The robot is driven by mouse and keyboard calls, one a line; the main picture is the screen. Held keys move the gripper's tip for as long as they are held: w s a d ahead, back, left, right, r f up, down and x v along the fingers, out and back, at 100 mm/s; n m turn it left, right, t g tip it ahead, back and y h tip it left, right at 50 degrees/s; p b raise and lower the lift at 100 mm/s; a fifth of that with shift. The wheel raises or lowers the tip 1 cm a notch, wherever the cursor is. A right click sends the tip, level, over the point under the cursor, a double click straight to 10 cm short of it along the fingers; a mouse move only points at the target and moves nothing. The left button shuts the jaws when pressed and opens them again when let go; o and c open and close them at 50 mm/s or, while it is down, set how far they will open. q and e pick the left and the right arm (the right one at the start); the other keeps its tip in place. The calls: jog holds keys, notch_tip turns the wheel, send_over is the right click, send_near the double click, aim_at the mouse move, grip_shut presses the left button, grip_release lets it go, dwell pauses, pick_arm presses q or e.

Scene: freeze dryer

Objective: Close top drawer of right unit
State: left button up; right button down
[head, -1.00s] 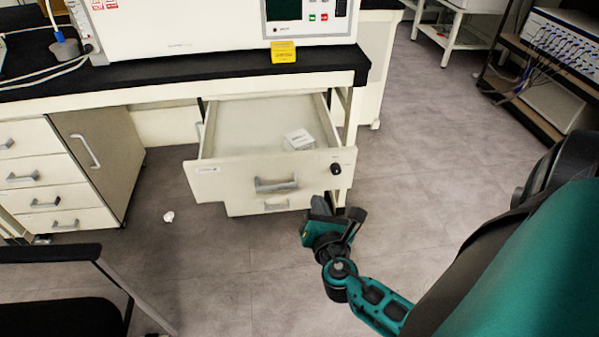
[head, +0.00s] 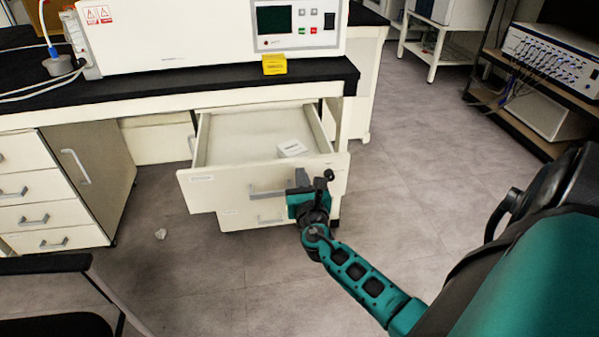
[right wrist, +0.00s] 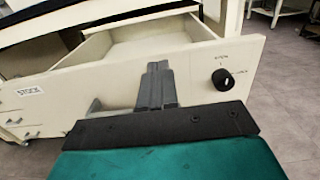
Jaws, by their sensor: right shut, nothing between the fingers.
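The top drawer (head: 225,190) of the right unit stands pulled out under the black bench top, with a small white box (head: 292,148) inside. Its front panel also fills the right wrist view (right wrist: 75,90), with a black lock knob (right wrist: 223,79) and a "STOCK" label. A grey handle (head: 268,190) is on the front. My right gripper (head: 302,178) is shut and empty, at the drawer front just right of the handle. In the right wrist view its fingers (right wrist: 157,75) point at the panel; whether they touch it I cannot tell. My left gripper is not in view.
A lower drawer (head: 240,219) sits beneath the top one. A cabinet with drawers (head: 30,185) stands at the left. A chair (head: 45,264) is at the front left. A white scrap (head: 160,234) lies on the floor. The floor on the right is clear.

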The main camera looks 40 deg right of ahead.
aim_at(297, 162)
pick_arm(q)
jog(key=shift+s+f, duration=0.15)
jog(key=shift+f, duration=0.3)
pick_arm(e)
jog(key=shift+x, duration=1.55)
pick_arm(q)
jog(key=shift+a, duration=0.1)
